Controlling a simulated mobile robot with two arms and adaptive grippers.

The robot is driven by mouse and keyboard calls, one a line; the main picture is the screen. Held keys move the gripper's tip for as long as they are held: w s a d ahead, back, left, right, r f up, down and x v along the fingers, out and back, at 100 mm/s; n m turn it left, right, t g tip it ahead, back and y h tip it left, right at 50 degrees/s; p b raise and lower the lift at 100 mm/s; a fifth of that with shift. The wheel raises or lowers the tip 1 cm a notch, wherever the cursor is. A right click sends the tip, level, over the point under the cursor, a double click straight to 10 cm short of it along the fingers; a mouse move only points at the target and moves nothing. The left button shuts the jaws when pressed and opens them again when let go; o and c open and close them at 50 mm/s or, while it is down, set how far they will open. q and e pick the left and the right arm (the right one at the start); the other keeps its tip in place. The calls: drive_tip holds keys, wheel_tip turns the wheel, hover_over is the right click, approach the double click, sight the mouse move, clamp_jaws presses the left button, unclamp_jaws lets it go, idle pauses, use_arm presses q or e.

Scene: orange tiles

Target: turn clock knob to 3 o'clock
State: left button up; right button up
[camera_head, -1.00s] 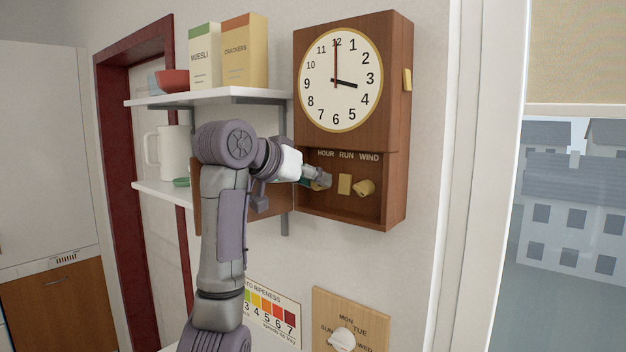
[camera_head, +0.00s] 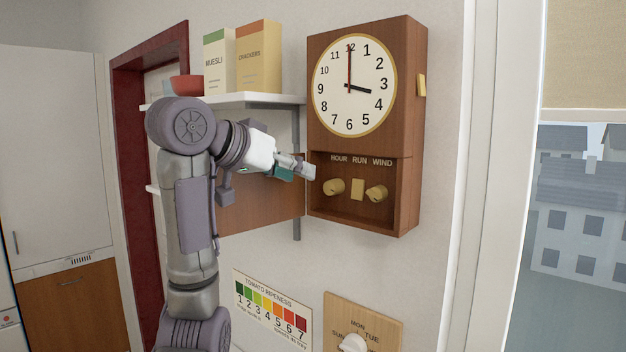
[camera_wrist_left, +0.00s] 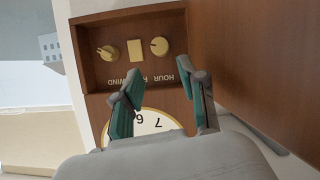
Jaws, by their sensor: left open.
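The wooden wall clock (camera_head: 415,120) has a white face (camera_head: 335,75). Its long red hand points to 12 and its short black hand points between 3 and 4. In the recess below are the round yellow HOUR knob (camera_head: 333,187), a flat RUN piece (camera_head: 358,188) and the WIND knob (camera_head: 377,193). My left gripper (camera_head: 304,172) is open and empty, apart from the HOUR knob, up and to its left. In the left wrist view, the HOUR knob (camera_wrist_left: 159,46) appears beyond the spread fingers (camera_wrist_left: 166,88), upside down. My right gripper is not in view.
A shelf (camera_head: 250,101) with a muesli box (camera_head: 217,65), a crackers box (camera_head: 258,60) and a red bowl (camera_head: 187,86) is left of the clock. A ripeness chart (camera_head: 272,312) and a weekday dial board (camera_head: 375,312) are below. A window is at right.

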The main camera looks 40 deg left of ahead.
use_arm(q)
drive_tip(key=shift+v, duration=1.2)
